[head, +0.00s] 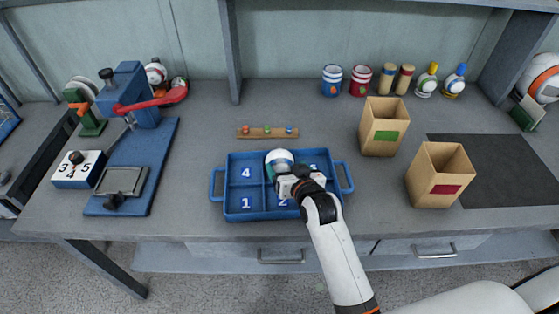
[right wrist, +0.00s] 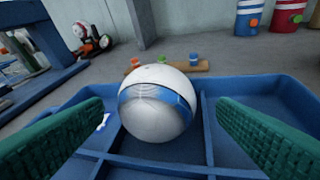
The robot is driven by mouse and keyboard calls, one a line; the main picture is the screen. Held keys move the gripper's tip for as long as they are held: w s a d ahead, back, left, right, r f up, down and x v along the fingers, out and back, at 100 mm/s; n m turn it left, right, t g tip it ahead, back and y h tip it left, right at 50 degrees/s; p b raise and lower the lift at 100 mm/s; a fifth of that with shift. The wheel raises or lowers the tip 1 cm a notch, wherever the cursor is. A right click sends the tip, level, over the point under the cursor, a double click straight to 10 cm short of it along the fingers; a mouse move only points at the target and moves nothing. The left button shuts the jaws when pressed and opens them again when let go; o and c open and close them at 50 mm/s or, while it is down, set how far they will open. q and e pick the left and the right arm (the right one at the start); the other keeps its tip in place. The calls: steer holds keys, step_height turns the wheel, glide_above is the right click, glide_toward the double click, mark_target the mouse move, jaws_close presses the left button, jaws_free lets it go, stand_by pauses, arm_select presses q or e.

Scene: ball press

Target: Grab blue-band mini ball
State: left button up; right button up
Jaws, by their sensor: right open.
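The blue-band mini ball (head: 279,158) is white with a blue stripe and sits in the blue tray (head: 232,213), in a back compartment near the middle. It also shows large in the right wrist view (right wrist: 157,103). My right gripper (head: 283,177) is over the tray, just on the near side of the ball, and hides part of it in the head view. In the right wrist view its green ridged fingers are open, one on each side of the ball, with visible gaps. My left gripper is not seen.
A small wooden strip with coloured pegs (head: 267,132) lies behind the tray. Two open cardboard boxes, with green (head: 384,127) and red (head: 438,175) labels, stand to the right. A blue press with a red lever (head: 130,108) stands at left. Striped cups (head: 332,80) stand at the back.

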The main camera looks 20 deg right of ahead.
mark_target(281, 161)
steer(key=shift+w+a+f, duration=0.1)
steer(key=shift+w+f, duration=0.15)
steer(key=shift+w, duration=0.4)
steer(key=x, duration=0.3)
steer(key=shift+w+a+f, duration=0.1)
steer(key=shift+w+f, duration=0.2)
steer(key=shift+w, duration=0.2)
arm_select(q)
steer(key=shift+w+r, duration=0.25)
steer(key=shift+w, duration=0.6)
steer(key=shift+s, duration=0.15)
arm_select(e)
steer(key=c, duration=0.7)
